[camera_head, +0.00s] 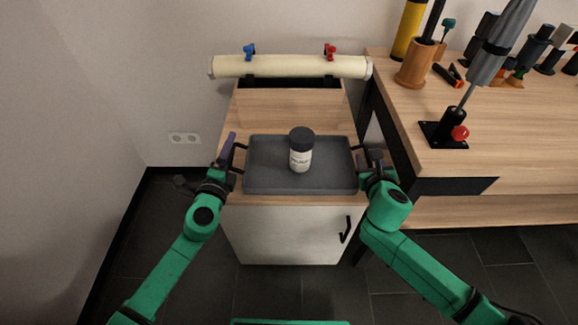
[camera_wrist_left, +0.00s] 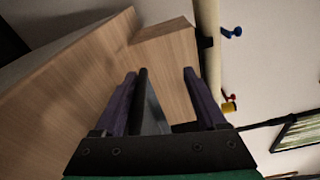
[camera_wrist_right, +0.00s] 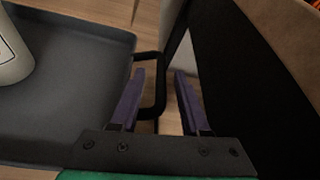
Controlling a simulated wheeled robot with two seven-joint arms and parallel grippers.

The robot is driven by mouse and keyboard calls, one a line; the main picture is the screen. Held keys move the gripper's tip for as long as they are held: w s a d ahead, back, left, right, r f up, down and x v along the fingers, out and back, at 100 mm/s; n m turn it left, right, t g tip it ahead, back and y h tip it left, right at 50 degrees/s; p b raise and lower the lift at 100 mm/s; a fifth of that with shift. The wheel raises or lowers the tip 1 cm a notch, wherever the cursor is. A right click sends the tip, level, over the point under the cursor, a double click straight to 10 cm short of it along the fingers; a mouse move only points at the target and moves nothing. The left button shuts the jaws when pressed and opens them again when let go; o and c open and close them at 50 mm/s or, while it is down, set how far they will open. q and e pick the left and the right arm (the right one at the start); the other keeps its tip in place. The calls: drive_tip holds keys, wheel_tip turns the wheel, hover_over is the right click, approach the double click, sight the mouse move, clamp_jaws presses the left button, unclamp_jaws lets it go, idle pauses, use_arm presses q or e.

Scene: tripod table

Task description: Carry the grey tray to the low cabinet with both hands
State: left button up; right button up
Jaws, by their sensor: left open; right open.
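The grey tray (camera_head: 265,180) rests on the wooden top of the low cabinet (camera_head: 290,225). The tray has a black handle at each end. My left gripper (camera_head: 228,150) is open at the left handle; in the left wrist view a dark bar (camera_wrist_left: 140,95) shows between its fingers. My right gripper (camera_head: 366,160) is open at the right handle (camera_wrist_right: 158,85), which lies between its fingers in the right wrist view.
A cream roll (camera_head: 290,67) with a blue and a red clamp spans the cabinet's back. A wooden workbench (camera_head: 500,140) with tools stands close on the right, beside my right gripper. A wall with a socket (camera_head: 184,139) is on the left.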

use_arm(q)
wheel_tip(320, 180, up, 8)
drive_tip(key=shift+f, duration=0.2)
use_arm(e)
drive_tip(key=o, duration=0.8)
drive_tip(key=shift+s, duration=0.35)
drive_tip(key=v, duration=1.1)
drive_tip(key=shift+s+r, duration=0.15)
drive_tip(key=shift+r, duration=0.05)
